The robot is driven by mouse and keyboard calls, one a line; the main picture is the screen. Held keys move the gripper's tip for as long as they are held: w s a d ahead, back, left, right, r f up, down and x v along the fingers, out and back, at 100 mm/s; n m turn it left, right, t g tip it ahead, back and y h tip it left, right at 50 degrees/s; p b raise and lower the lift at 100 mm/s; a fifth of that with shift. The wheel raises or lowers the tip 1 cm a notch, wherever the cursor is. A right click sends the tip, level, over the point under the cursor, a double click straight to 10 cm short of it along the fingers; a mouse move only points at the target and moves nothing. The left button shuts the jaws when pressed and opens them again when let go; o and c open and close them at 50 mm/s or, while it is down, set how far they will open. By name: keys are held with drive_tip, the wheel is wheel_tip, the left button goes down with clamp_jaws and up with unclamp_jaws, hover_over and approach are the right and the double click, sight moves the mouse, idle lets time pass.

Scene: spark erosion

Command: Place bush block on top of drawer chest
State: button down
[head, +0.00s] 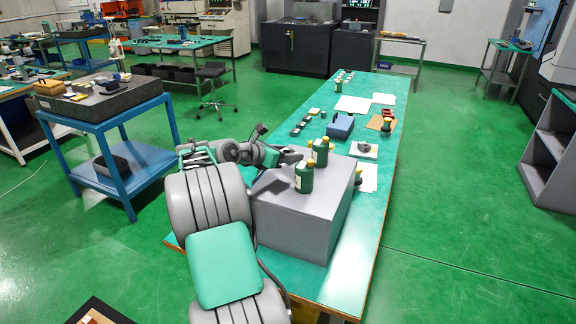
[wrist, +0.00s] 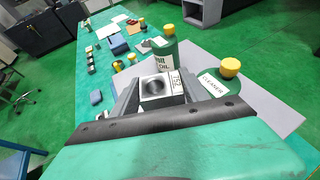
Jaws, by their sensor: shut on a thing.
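The bush block (wrist: 156,87) is a small pale metal block with a round bore and a printed label. In the wrist view it sits between the jaws of my gripper (wrist: 154,97), which is shut on it. In the head view my gripper (head: 288,160) is at the left far side of the drawer chest (head: 298,226), near its top; the block is hard to make out there. The chest is a large grey box on the green table, and its grey top (wrist: 203,62) shows behind the block. I cannot tell whether the block touches the top.
Two green bottles with yellow caps, one labelled oil (wrist: 166,52) and one cleaner (wrist: 220,84), stand on the chest close to my gripper. A blue box (head: 340,127), papers (head: 353,104) and small parts lie farther along the table (head: 376,232). The chest's near top is clear.

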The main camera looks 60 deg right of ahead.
sight(288, 172)
drive_tip(key=d+f, duration=0.1)
drive_tip(key=w+d+f, duration=0.1)
drive_tip(key=f, duration=0.1)
drive_tip(key=shift+w+d, duration=0.15)
drive_tip(key=shift+d, duration=0.1)
wheel_tip(288, 172, down, 3)
drive_tip(key=shift+w+d+f+p, duration=0.1)
drive_tip(key=shift+f+p, duration=0.1)
drive_tip(key=shift+p, duration=0.2)
drive_tip(key=c, duration=0.6)
unclamp_jaws()
drive_tip(key=shift+f, duration=0.15)
